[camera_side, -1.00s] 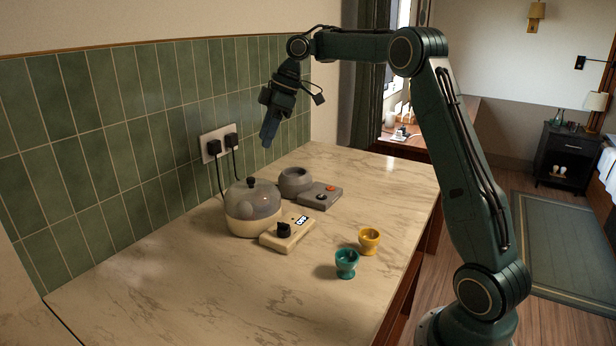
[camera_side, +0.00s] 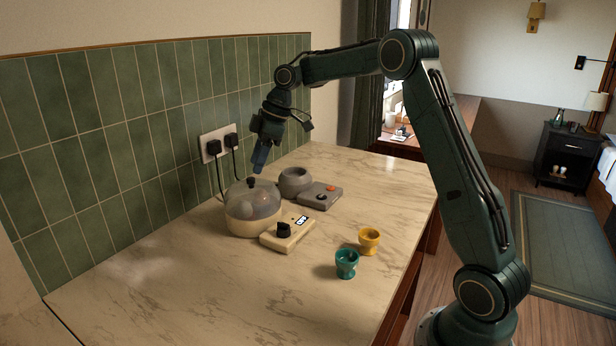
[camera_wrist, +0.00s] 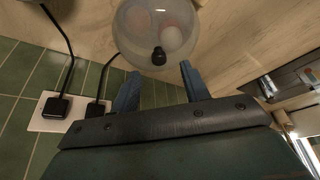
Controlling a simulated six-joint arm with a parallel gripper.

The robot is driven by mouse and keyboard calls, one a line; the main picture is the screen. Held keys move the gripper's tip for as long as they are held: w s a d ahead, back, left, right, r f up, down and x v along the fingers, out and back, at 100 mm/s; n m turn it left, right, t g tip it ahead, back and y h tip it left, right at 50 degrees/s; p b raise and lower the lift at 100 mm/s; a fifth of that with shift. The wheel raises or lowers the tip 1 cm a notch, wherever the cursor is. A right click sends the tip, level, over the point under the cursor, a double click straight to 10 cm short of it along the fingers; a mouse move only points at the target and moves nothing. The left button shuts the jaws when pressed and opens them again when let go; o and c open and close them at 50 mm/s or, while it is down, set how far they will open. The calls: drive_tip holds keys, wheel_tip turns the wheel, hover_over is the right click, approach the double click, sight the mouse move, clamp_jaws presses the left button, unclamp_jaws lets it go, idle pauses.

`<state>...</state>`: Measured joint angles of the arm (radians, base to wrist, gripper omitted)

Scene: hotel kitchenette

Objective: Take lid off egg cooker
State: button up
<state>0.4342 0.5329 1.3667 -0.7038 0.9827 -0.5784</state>
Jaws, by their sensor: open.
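The egg cooker (camera_side: 241,223) stands on the counter near the tiled wall, with a cream base and a control part with a black knob. Its clear domed lid (camera_side: 252,204) is on it, topped by a black knob (camera_side: 252,183). In the wrist view the lid (camera_wrist: 135,42) shows from above with eggs visible inside, and its black knob (camera_wrist: 159,56) lies just beyond the fingertips. My gripper (camera_side: 259,168) is above the lid, close to the knob. In the wrist view my gripper (camera_wrist: 158,72) has its two blue fingers apart with nothing between them.
A grey appliance with a round bowl (camera_side: 295,182) and control box (camera_side: 320,196) stands just behind the cooker. A teal egg cup (camera_side: 347,263) and a yellow egg cup (camera_side: 369,241) stand to the right. Plugs (camera_side: 214,148) and cords are at the wall. The front counter (camera_side: 190,290) is clear.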

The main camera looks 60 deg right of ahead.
sight(251, 178)
drive_tip(key=shift+x, duration=2.35)
drive_tip(key=shift+d, duration=0.1)
drive_tip(key=shift+c, duration=0.3)
clamp_jaws()
